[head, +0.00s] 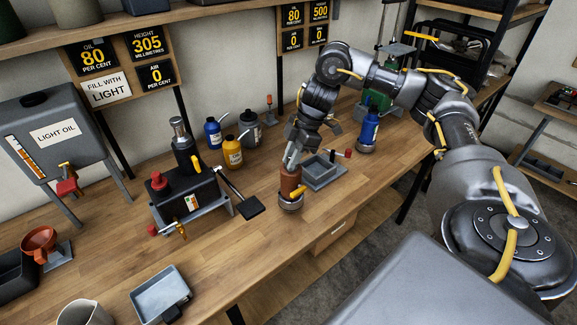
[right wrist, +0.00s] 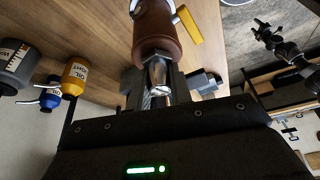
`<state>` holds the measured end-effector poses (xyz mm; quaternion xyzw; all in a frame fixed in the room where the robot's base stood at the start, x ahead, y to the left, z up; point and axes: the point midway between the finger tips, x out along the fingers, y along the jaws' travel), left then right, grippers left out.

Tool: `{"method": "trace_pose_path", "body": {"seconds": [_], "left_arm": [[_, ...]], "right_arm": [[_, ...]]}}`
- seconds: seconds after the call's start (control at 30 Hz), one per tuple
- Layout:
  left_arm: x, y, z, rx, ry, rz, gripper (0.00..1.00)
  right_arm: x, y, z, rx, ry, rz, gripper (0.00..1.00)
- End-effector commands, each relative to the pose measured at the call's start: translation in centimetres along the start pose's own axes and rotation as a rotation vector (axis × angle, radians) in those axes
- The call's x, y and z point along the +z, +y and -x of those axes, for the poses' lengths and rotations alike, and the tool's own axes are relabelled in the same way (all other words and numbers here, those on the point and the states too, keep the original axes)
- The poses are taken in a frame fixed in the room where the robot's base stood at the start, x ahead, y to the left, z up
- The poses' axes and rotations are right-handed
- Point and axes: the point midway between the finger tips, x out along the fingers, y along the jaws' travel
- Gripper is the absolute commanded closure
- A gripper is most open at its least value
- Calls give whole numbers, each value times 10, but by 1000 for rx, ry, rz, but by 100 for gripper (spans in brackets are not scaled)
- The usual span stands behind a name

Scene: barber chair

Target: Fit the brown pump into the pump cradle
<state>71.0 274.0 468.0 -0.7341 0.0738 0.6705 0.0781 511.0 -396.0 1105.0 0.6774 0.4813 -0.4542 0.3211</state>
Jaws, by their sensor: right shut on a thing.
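The brown pump (head: 290,180), with a silver round base and a yellow lever, is upright near the front edge of the workbench. My right gripper (head: 291,161) is shut on its top from above. In the right wrist view the fingers close around the metal neck of the brown pump (right wrist: 157,35). I cannot tell whether its base touches the bench. A grey open square holder (head: 322,174), which looks like the pump cradle, sits just right of and behind the pump and is empty. It has a red-knobbed clamp at its back right. My left gripper is not in view.
A blue pump (head: 369,126) stands behind and right of the holder. A yellow bottle (head: 233,153) and blue bottle (head: 213,134) stand behind left. A dark machine (head: 187,197) with a black pedal is to the left.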

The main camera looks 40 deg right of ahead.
Motion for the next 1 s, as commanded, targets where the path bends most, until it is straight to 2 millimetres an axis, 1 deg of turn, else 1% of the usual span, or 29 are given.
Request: {"method": "trace_pose_path", "body": {"seconds": [0.03, 0.07, 0.37, 0.47, 0.63, 0.8, 1.0], "left_arm": [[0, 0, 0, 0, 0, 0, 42], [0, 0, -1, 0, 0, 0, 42], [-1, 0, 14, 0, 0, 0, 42], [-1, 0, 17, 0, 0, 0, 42], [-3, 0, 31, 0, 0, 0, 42], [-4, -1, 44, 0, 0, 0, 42], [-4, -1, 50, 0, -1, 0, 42]], "right_arm": [[0, -1, 9, 7, 5, 3, 100], [1, -3, 13, 6, 5, 2, 100], [11, -23, 68, 8, 6, 2, 100], [25, -34, 81, 7, 5, 0, 100], [42, -51, 105, 6, 5, 0, 100], [55, -63, 120, 4, 5, 0, 100], [64, -70, 126, 3, 4, 1, 100]]}}
